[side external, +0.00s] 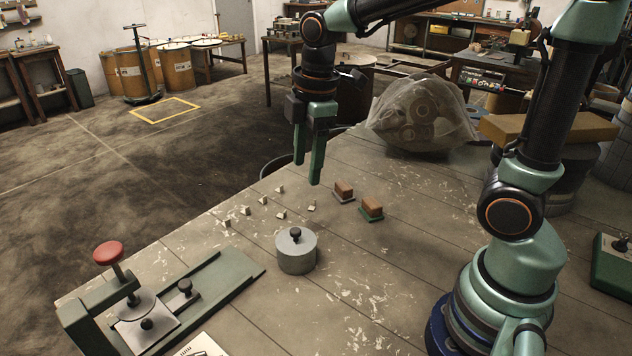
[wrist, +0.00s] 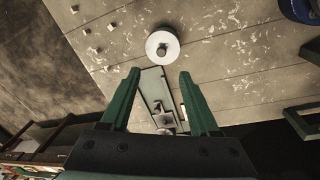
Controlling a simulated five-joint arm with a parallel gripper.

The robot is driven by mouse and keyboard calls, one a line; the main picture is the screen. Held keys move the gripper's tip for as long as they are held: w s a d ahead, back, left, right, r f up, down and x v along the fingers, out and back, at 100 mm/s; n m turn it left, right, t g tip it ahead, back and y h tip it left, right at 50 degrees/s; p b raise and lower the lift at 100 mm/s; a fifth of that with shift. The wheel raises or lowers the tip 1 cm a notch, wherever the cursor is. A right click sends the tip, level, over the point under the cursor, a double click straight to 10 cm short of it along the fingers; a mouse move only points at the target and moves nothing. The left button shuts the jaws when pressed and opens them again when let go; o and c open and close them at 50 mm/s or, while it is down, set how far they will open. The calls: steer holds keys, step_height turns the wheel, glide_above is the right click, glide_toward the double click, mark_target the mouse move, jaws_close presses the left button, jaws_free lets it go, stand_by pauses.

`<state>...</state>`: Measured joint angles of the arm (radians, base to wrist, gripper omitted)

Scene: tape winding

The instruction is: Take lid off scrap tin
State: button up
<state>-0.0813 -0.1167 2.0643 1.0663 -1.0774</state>
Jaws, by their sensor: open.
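The scrap tin (side external: 297,256) is a short grey cylinder standing upright on the table. Its lid (side external: 296,241) sits on top and has a dark knob in the middle. The lid (wrist: 171,46) also shows in the wrist view as a pale disc with a dark knob, ahead of the fingertips. My gripper (side external: 308,168) hangs in the air above the table, behind the tin and apart from it. In the wrist view my gripper (wrist: 158,72) is open, with nothing between its two green fingers.
Several small pale cubes (side external: 264,200) lie left of the tin, and two brown-topped blocks (side external: 371,208) stand behind it. A green fixture with a red knob (side external: 108,252) stands at the front left. A plastic bag of rolls (side external: 420,112) lies at the back.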

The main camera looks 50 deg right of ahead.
mark_target(296, 229)
steer(key=f+n, duration=0.1)
steer(key=f, duration=0.4)
steer(key=w+f+n+g, duration=0.1)
steer(key=f+n, duration=0.1)
steer(key=f, duration=0.3)
steer(key=w+a+f+n, duration=0.1)
steer(key=f, duration=0.3)
steer(key=shift+w+a+f+n, duration=0.1)
steer(key=shift+f+n, duration=0.3)
jaws_close()
